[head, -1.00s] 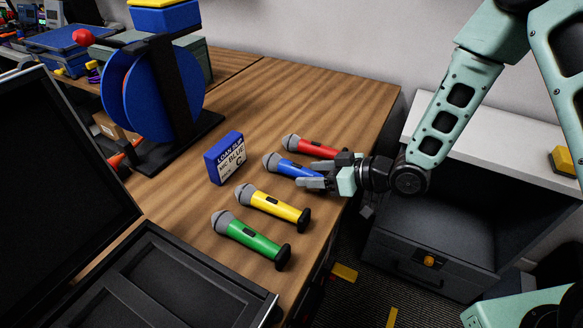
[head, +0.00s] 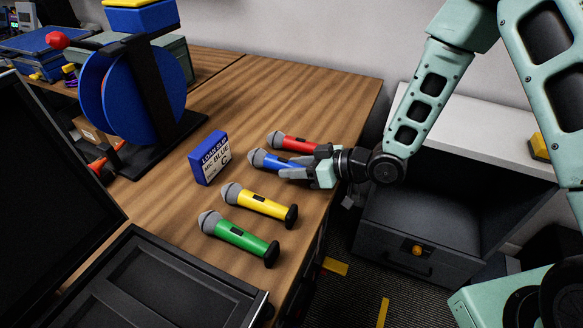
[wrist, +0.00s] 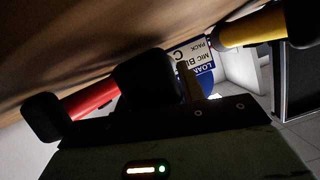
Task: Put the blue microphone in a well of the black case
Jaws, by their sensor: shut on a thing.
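The blue microphone (head: 275,161) lies on the wooden table between the red and yellow microphones, its grey head pointing left in the head view. My gripper (head: 300,172) is at its handle end and shut on it; the fingers hide part of the handle. In the wrist view a dark rounded end (wrist: 150,78) sits at the middle of my gripper, likely the microphone's butt. The black case (head: 165,285) is open at the lower left, with recessed wells in its base and its dark lid raised at the left edge.
The red microphone (head: 295,142) lies just behind, the yellow (head: 262,205) and green (head: 240,237) ones in front. A blue loan slip block (head: 209,158) reading "MIC BLUE" and "C" stands left of them. A blue cable reel (head: 135,95) stands further back.

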